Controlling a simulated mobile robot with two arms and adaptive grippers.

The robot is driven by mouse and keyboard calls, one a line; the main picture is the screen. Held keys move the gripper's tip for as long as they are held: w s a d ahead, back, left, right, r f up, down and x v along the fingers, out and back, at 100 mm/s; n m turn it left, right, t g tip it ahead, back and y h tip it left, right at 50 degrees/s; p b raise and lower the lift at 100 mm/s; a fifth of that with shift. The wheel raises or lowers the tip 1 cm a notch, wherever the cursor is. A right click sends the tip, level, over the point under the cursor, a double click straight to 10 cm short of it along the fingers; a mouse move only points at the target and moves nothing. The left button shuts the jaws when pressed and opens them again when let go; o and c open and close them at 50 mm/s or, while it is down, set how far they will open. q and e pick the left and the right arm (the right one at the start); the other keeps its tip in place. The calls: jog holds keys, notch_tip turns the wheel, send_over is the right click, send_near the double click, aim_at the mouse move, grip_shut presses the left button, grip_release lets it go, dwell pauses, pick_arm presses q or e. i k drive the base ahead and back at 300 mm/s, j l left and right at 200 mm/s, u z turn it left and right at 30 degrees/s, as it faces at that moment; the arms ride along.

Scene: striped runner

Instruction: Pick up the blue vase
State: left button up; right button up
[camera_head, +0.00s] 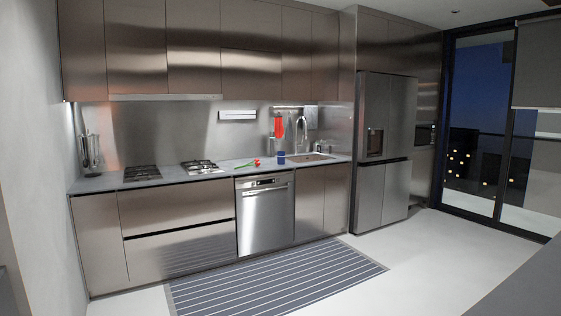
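The blue vase (281,157) is small in the camera_head view. It looks like a short dark blue vessel standing upright near the front edge of the grey counter (213,179), left of the sink and above the dishwasher's right side. A red flower with a green stem (256,162) lies on the counter just left of it. Neither of my grippers shows in this view, and nothing touches the vase from the front.
A dishwasher (265,217) sits under the counter. Two stove burners (199,166) are to the left, the sink (308,157) with a tall faucet to the right. A fridge (385,150) stands farther right. The striped runner (274,279) and open floor lie in front.

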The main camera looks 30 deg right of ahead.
aim_at(280, 154)
jog(key=z, duration=0.3)
jog(key=i+j+z, duration=0.1)
jog(key=i, duration=1.35)
jog(key=i+l+z, duration=0.15)
jog(key=i+z, duration=0.2)
jog(key=i, duration=0.3)
jog(key=i+z, duration=0.4)
jog(key=i, duration=0.25)
jog(key=i+j+z, duration=0.2)
jog(key=i+z, duration=0.15)
jog(key=i, duration=1.05)
jog(key=i+l, duration=0.1)
jog(key=i, duration=0.7)
jog(key=i+u, duration=0.1)
jog(key=i, duration=0.7)
